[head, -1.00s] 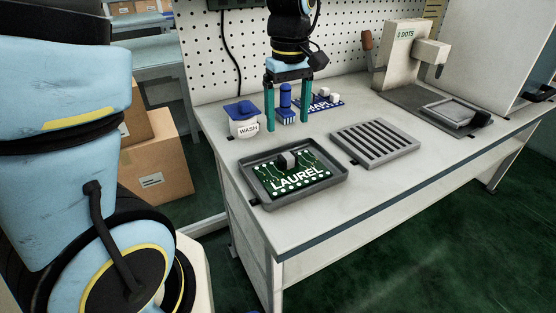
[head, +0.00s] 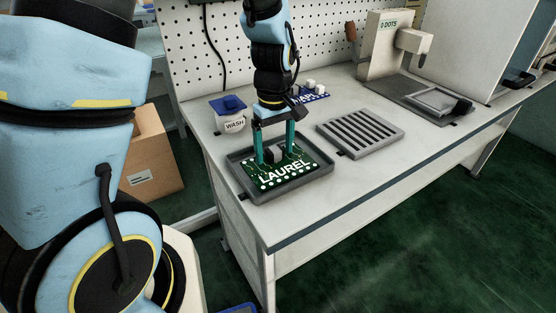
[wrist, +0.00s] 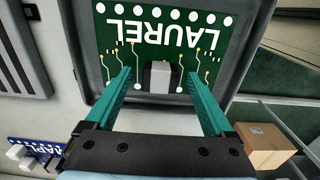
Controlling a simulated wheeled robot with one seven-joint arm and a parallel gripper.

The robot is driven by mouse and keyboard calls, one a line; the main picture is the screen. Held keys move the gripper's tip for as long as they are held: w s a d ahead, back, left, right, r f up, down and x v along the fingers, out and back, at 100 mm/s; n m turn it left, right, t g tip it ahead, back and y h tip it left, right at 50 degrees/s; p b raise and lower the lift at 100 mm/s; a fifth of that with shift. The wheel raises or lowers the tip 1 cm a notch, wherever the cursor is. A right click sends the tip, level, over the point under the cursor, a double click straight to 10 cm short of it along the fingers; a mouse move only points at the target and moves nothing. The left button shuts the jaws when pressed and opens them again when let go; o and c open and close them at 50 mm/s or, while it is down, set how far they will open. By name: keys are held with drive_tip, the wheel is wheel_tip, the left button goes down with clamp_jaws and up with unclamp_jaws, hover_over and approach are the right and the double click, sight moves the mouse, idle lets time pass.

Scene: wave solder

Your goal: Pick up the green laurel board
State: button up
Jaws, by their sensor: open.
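The green laurel board (head: 284,178) lies flat in a dark grey tray (head: 302,193) at the near left of the bench. It has white LAUREL lettering, a row of white dots and a grey block (head: 274,155) standing on it. My gripper (head: 274,158) is over the board with its teal fingers pointing down, one on each side of the block. In the wrist view the board (wrist: 211,43) fills the upper middle, and the open fingers (wrist: 156,82) flank the grey block (wrist: 159,77). I cannot tell whether the fingertips touch the board.
A slatted grey rack (head: 361,132) lies right of the tray. A WASH tub (head: 234,125) with a blue top stands behind the tray. A blue board (head: 317,95) with white blocks lies near the pegboard. A beige dispenser (head: 385,50) stands at the back right.

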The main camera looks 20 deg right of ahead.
clamp_jaws()
idle(0.7)
